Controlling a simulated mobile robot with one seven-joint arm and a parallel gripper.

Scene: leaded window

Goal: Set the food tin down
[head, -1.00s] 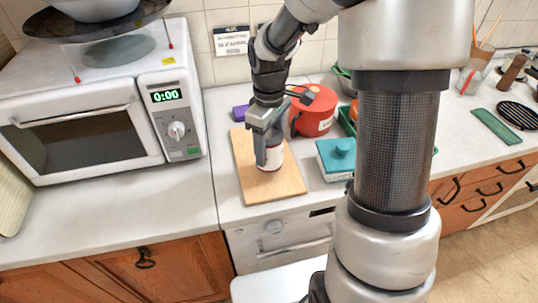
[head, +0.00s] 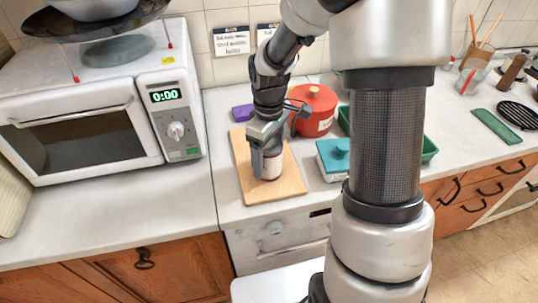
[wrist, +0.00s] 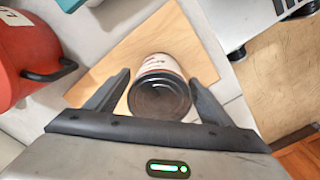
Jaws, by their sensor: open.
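The food tin (head: 271,168), with a pale label and a dark end, stands on the wooden board (head: 287,187) in the head view, partly hidden by my gripper (head: 264,160). In the wrist view the tin (wrist: 159,92) sits between the two dark fingers of my gripper (wrist: 160,82), with a visible gap on each side. The gripper is open around the tin. The tin looks upright on the board (wrist: 190,57), though its contact with the wood is partly hidden.
A red pot (head: 315,112) stands behind the board to the right, and a teal lidded dish (head: 333,158) is beside the board. A purple item (head: 242,112) lies behind it. A white microwave (head: 100,100) stands left. The counter (head: 165,205) in front of it is clear.

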